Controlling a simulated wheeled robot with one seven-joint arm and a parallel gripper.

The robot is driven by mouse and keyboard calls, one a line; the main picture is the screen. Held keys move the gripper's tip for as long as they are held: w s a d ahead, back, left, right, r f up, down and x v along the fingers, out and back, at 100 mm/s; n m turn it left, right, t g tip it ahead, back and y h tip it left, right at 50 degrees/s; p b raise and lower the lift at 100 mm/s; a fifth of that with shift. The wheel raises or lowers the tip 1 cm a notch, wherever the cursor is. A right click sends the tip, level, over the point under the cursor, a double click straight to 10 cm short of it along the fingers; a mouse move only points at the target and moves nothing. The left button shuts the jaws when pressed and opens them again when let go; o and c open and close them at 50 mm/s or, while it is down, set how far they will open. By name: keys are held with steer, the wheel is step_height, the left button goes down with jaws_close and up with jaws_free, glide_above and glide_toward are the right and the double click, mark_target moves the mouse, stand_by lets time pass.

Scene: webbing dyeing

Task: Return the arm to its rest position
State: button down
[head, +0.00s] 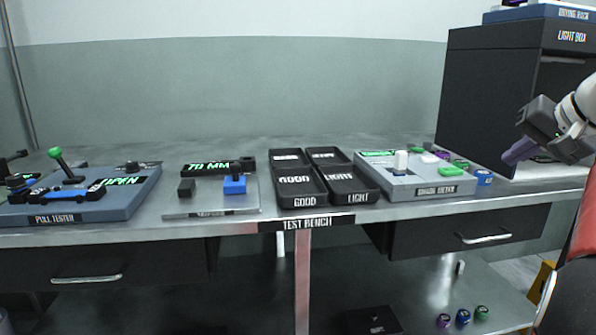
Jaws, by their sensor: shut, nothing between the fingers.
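My gripper (516,152) is at the right edge of the head view, raised in front of the dark light box. It is shut and holds nothing that I can see. Its tips point down and left, above the right end of the test bench (307,222). Part of my pale wrist (580,105) shows behind it, and the rest of the arm is cut off by the picture edge.
The bench holds a pull tester (115,190), a plate with a blue block (234,185), black trays (345,197) and a grey device (430,185).

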steer(key=s+a+f+n+g, duration=0.1)
steer(key=s+a+f, duration=0.1)
steer(key=a+f, duration=0.35)
steer(key=s+a+f+n+g, duration=0.1)
steer(key=s+a+f, duration=0.1)
steer(key=a, duration=0.6)
steer(key=s+a+f+n, duration=0.1)
steer(key=s+a+f, duration=0.15)
steer(key=a, duration=0.35)
steer(key=s+a+f+n, duration=0.1)
steer(key=s+a+f, duration=0.2)
steer(key=f, duration=0.3)
steer(key=s+a+f+n+h, duration=0.1)
steer(key=s+a+f, duration=0.2)
steer(key=s+f, duration=0.2)
steer(key=s+a+f+n+g, duration=0.1)
steer(key=s+a+f+n, duration=0.1)
steer(key=f, duration=0.4)
steer(key=shift+s+a+f+h, duration=0.35)
steer(key=shift+s+a, duration=0.25)
steer(key=shift+s, duration=0.6)
